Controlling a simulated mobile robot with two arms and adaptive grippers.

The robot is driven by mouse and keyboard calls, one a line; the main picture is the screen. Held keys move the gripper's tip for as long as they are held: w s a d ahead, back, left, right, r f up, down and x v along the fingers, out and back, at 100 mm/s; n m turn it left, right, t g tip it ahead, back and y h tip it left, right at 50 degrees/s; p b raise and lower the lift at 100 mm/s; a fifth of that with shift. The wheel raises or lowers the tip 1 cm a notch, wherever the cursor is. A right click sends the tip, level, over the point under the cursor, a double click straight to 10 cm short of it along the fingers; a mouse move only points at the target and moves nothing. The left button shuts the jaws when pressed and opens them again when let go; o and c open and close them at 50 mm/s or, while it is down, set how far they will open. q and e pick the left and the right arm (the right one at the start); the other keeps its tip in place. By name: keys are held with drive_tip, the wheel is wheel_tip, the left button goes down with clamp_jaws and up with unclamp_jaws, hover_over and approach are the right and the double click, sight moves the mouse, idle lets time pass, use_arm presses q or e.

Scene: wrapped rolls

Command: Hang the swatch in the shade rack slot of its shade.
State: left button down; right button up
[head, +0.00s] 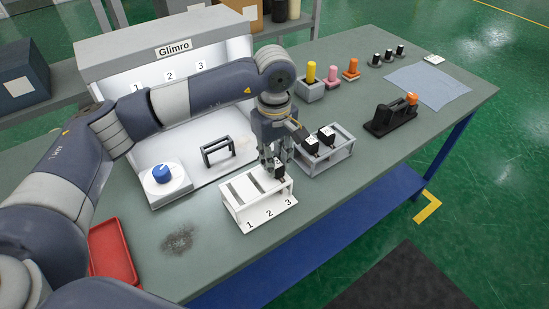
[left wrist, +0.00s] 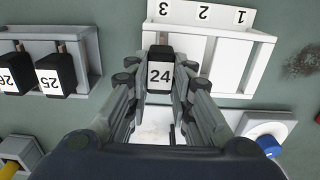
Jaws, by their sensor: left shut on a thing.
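A black swatch block with a white label reading 24 (left wrist: 160,76) is between the fingers of my left gripper (left wrist: 158,95), which is shut on it. In the head view the block (head: 280,172) is at the slot 3 end of the white shade rack (head: 250,216), numbered 1, 2, 3. In the left wrist view it lines up with the 3 on the rack (left wrist: 228,18). Whether it is seated or just above the slot cannot be told. My left gripper (head: 276,160) points down over the rack. My right gripper is not in view.
A second rack (head: 341,157) behind holds black blocks labelled 25 (left wrist: 55,77) and 26 (left wrist: 12,77). The Glimro light booth (head: 175,50) holds a black frame (head: 218,151) and a blue knob (head: 162,173).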

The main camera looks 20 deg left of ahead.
use_arm(q)
drive_tip(key=c, duration=1.3)
unclamp_jaws()
drive_tip(key=shift+c, duration=0.2)
wheel_tip(320, 180, up, 12)
drive_tip(key=shift+r, duration=0.15)
